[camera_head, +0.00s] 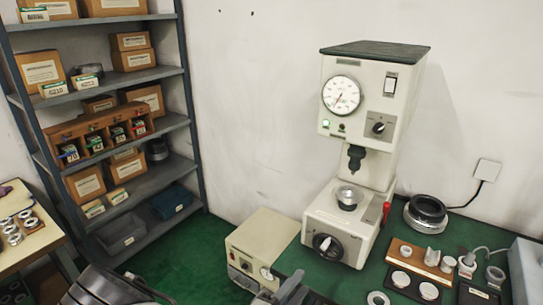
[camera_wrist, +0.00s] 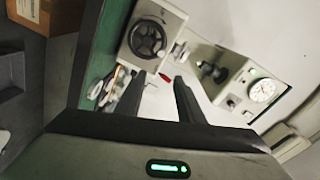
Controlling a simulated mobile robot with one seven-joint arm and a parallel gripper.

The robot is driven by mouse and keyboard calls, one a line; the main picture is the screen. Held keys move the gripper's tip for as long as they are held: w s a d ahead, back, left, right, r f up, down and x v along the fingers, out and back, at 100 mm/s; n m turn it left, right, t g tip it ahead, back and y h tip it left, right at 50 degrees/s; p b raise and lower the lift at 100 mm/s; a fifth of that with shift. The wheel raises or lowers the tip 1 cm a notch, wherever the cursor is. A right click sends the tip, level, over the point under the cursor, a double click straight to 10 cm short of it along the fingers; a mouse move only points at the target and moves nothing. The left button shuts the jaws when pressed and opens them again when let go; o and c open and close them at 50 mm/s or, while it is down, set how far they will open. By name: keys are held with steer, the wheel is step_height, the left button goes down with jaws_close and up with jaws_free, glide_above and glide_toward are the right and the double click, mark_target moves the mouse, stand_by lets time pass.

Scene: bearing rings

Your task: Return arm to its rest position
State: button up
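My gripper (camera_wrist: 158,88) shows in the wrist view with its two dark fingers apart. Nothing is held between them; the white wall shows in the gap. A green light glows on the gripper body. In the wrist view the scene is tilted, and the pale press (camera_wrist: 225,85) with its round gauge lies beyond the fingers, apart from them. In the head view dark grey parts that look like my arm show at the bottom edge, at left and near the middle. The fingertips cannot be made out clearly there.
The press (camera_head: 362,110) stands on a green bench (camera_head: 345,284) by the wall. A beige box (camera_head: 262,240) stands left of it. A wooden tray (camera_head: 410,254) with ring parts and a dark ring (camera_head: 428,208) lie at right. A shelf (camera_head: 160,73) with boxes stands at left.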

steer(key=s+d+r+m+g+y, duration=0.1)
steer(key=s+d+r+m+g, duration=0.45)
steer(key=m, duration=0.85)
steer(key=s+d+r+m+g, duration=0.35)
steer(key=r+m+g, duration=0.4)
steer(key=m, duration=0.55)
steer(key=s+a+r+m+t+y, duration=0.1)
steer(key=s+r+m+t+y, duration=0.1)
steer(key=r+m+y, duration=0.3)
steer(key=s+a+r+m+t+y, duration=0.2)
steer(key=s+r+m+y, duration=0.2)
steer(key=r+m, duration=0.8)
steer(key=s+m, duration=0.1)
steer(key=m, duration=0.5)
steer(key=shift+a+t+y, duration=0.25)
steer(key=shift+t+y, duration=0.15)
